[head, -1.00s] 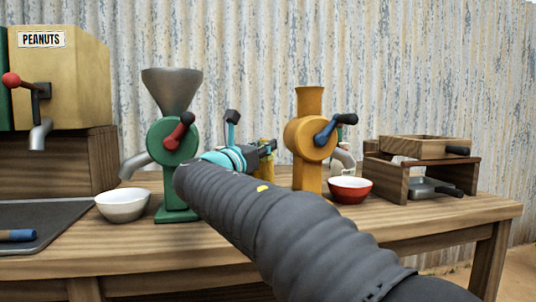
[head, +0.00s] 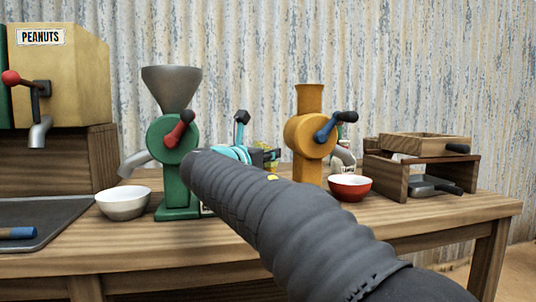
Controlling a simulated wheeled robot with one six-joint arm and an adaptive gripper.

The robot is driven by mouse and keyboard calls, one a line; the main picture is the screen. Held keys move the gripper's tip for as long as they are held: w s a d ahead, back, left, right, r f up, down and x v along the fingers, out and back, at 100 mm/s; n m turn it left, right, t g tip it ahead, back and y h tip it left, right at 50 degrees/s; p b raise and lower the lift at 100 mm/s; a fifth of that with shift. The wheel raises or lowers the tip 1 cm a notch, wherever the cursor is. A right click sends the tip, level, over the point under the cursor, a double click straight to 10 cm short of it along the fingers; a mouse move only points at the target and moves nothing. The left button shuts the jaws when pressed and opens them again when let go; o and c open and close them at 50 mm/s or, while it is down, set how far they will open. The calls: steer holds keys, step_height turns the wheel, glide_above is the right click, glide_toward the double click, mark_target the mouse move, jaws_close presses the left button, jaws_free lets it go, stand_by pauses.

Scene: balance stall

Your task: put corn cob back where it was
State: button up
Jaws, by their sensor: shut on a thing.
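My gripper (head: 268,156) is a dark end with a turquoise wrist, between the green grinder and the orange grinder and partly hidden by my own arm. It is shut on a small yellow thing that looks like the corn cob (head: 270,149). Only a little of the cob shows at the fingers. I cannot tell whether it touches the table.
The green grinder (head: 176,150) stands left of my arm, with a white bowl (head: 123,204) beside it. The orange grinder (head: 308,150) and a red bowl (head: 350,188) are to the right. A wooden sieve stand (head: 392,178) stands farther right. The table front (head: 430,222) is bare.

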steer(key=o, duration=0.8)
steer(key=shift+o, duration=0.2)
steer(key=shift+r, duration=0.15)
steer(key=p+v, duration=0.1)
steer(key=v, duration=1.1)
